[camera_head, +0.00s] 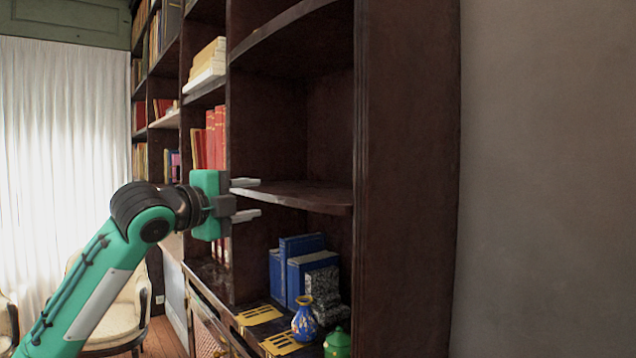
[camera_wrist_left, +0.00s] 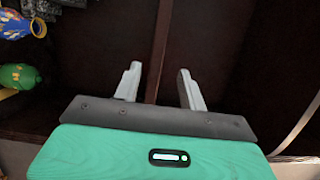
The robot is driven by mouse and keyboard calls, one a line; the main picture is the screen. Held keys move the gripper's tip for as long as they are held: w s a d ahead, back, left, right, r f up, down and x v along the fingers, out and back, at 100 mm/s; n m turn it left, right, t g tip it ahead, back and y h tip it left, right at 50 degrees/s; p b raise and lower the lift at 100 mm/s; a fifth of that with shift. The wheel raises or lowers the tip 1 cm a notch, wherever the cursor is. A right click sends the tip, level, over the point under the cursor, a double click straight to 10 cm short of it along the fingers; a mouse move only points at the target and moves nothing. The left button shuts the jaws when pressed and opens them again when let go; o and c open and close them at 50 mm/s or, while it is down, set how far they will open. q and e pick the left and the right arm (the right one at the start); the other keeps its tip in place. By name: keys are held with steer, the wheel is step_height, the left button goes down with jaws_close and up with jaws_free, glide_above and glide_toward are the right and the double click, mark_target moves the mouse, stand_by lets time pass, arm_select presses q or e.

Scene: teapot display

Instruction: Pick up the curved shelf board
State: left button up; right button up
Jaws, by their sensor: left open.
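The curved shelf board (camera_head: 305,196) is dark brown wood, set level across the right-hand bay of the bookcase with its curved front edge showing. My left gripper (camera_head: 259,198) is open at the left part of that edge, one finger at a higher level and one lower than the board. In the left wrist view the board's edge (camera_wrist_left: 161,45) runs between the two spread fingertips (camera_wrist_left: 158,70). I cannot tell whether either finger touches it. My right gripper is not in view.
Under the board stand blue books (camera_head: 300,268), a dark speckled object (camera_head: 323,288), a blue vase (camera_head: 304,318) and a green lidded pot (camera_head: 337,343). The bookcase's thick side panel (camera_head: 405,180) bounds the bay on the right. Another curved shelf (camera_head: 285,30) is above.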

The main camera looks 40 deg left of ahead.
mark_target(283, 192)
arm_select(q)
steer(key=w+p, duration=0.1)
steer(key=w, duration=0.2)
steer(key=shift+r, duration=0.1)
steer(key=shift+w+d+p, duration=0.1)
steer(key=shift+w+p, duration=0.8)
steer(key=shift+w, duration=0.2)
steer(key=w+p, duration=0.2)
steer(key=w, duration=0.1)
steer(key=shift+w+d, duration=0.1)
steer(key=shift+d, duration=0.05)
steer(key=shift+w+f+p, duration=0.3)
steer(key=shift+w+f, duration=0.05)
steer(key=shift+w, duration=0.2)
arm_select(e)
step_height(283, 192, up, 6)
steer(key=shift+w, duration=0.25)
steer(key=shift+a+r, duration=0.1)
arm_select(q)
jaws_close()
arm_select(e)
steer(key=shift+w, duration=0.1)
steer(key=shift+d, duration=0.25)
